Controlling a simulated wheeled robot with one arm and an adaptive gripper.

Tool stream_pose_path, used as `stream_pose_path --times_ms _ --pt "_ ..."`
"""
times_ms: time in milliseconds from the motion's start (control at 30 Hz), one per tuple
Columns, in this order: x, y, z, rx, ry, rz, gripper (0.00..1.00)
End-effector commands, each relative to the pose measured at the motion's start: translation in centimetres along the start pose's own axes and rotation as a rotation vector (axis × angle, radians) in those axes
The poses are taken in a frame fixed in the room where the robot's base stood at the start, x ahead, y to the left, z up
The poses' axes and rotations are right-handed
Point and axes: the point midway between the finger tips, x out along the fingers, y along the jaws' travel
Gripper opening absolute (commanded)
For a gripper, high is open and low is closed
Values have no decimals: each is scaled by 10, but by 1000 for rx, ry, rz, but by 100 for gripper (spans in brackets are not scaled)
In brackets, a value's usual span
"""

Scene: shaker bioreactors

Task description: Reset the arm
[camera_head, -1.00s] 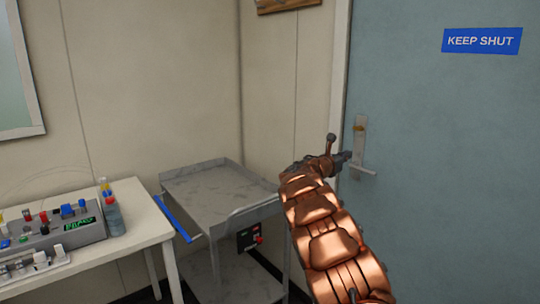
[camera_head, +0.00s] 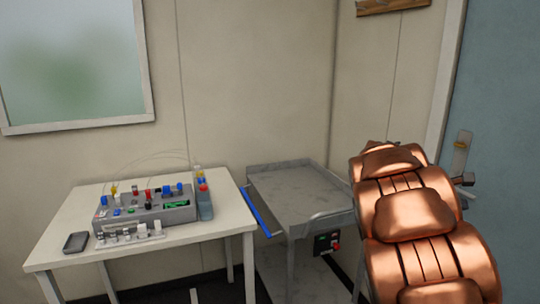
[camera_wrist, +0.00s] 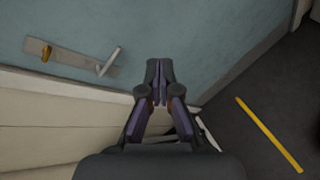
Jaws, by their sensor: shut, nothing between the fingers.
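My arm is copper-coloured and stands at the right of the head view, bulky and close to the camera. Its links hide the gripper in that view. In the wrist view my gripper (camera_wrist: 160,85) is shut and empty, its dark fingertips together. It points towards the blue-grey door (camera_wrist: 180,30), with the door's lever handle (camera_wrist: 108,62) to the left of the fingertips and apart from them.
A grey metal cart (camera_head: 300,200) with a blue handle (camera_head: 262,212) stands left of my arm. A white table (camera_head: 75,225) holds a control box (camera_head: 150,212), bottles and a dark phone-like object (camera_head: 76,242). A yellow floor line (camera_wrist: 268,134) shows in the wrist view.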

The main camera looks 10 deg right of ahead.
Motion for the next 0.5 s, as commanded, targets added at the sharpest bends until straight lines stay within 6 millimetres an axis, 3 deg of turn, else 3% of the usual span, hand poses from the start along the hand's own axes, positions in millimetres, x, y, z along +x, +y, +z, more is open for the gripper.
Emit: stream_pose_path --times_ms 233,500 --pt "-56 -83 5 243 123 -199 0" --pt "-124 -182 -4 451 239 -452 0"
